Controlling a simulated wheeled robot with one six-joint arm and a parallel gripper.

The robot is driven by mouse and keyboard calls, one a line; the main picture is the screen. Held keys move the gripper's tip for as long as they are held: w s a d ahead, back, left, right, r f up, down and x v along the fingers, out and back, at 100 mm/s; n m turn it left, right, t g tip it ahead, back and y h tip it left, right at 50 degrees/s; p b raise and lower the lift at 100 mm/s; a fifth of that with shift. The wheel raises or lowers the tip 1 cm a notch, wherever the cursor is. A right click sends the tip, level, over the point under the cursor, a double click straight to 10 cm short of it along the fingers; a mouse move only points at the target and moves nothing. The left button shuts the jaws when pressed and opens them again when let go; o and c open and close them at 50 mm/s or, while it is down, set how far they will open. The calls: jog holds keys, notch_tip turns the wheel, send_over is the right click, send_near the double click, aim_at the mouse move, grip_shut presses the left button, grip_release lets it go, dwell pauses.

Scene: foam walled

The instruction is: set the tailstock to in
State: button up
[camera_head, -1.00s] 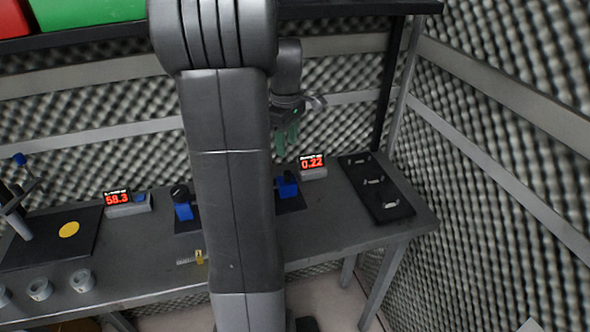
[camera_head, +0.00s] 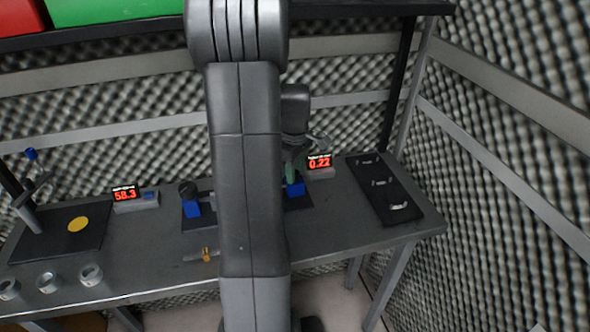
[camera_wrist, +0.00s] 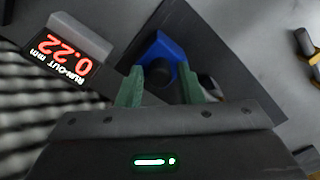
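The tailstock is most likely the blue block (camera_head: 295,189) at the right end of a dark base plate (camera_head: 299,203); its label does not show. In the wrist view the blue block (camera_wrist: 163,48) has a dark rounded part on its near side. My gripper (camera_wrist: 160,88) is open, its two green fingers apart on either side of that dark part. Whether they touch it I cannot tell. In the head view my gripper (camera_head: 293,164) is low over the blue block. My arm hides the middle of the base plate.
A run-out display (camera_head: 319,163) reading 0.22 stands close to my gripper. A second blue block (camera_head: 192,208) is on the left end of the plate. A display (camera_head: 126,195) reads 58.3. A black tray (camera_head: 385,188) lies at the right, and grey rings (camera_head: 91,274) at front left.

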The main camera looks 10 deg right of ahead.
grip_shut()
jog(key=shift+a, duration=1.4)
jog(key=shift+o, duration=1.5)
grip_release()
notch_tip(320, 180, up, 12)
